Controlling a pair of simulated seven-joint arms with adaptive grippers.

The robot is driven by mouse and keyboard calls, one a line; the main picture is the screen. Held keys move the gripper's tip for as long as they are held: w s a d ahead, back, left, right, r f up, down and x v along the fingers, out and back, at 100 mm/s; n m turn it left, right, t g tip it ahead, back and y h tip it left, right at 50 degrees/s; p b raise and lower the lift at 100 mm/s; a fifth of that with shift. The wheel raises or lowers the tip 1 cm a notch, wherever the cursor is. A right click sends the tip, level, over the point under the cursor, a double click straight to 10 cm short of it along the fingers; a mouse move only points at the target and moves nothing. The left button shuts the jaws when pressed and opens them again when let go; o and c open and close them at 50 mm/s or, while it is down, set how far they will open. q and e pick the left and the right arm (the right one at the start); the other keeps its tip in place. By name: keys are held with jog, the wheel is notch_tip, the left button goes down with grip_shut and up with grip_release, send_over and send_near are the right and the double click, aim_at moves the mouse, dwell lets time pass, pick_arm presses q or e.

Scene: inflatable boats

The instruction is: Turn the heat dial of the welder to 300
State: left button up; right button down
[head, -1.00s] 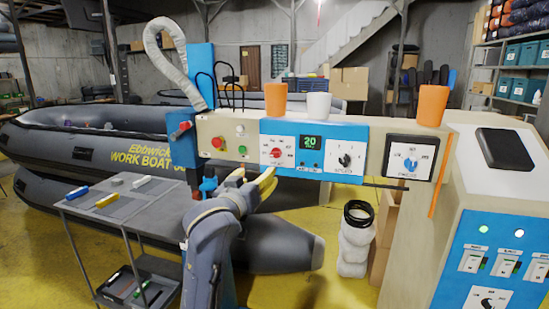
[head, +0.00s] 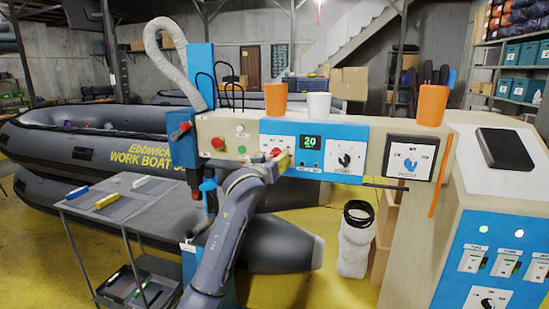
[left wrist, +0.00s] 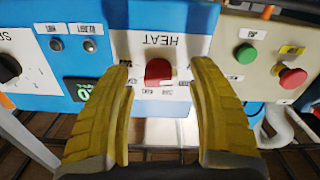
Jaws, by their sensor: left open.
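The heat dial, a red knob on a white plate, is in the left wrist view (left wrist: 159,72), where the panel appears upside down with the word HEAT. In the head view the heat dial (head: 276,153) is partly covered by my left gripper (head: 272,164). The left gripper (left wrist: 160,88) is open, with one yellow finger on each side of the knob and gaps between. Whether the fingertips reach past the knob face is unclear. The welder's blue panel (head: 300,128) has a green display (head: 311,142) reading 20. My right gripper is not in view.
A black speed knob (head: 345,160) and a blue knob (head: 409,164) sit further right on the welder. Left of the heat plate are green (head: 242,150) and red (head: 218,143) buttons. Cups (head: 319,105) stand on top. A grey cart (head: 130,212) stands left.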

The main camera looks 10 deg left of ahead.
pick_arm(q)
jog(key=shift+w+d, duration=0.15)
jog(key=shift+w, duration=0.75)
jog(key=shift+o, duration=0.2)
jog(key=c, duration=1.2)
jog(key=shift+m, duration=0.3)
jog(key=m, duration=0.4)
jog(key=shift+a+r+m, duration=0.1)
jog(key=shift+a+m, duration=0.1)
jog(key=shift+m, duration=1.3)
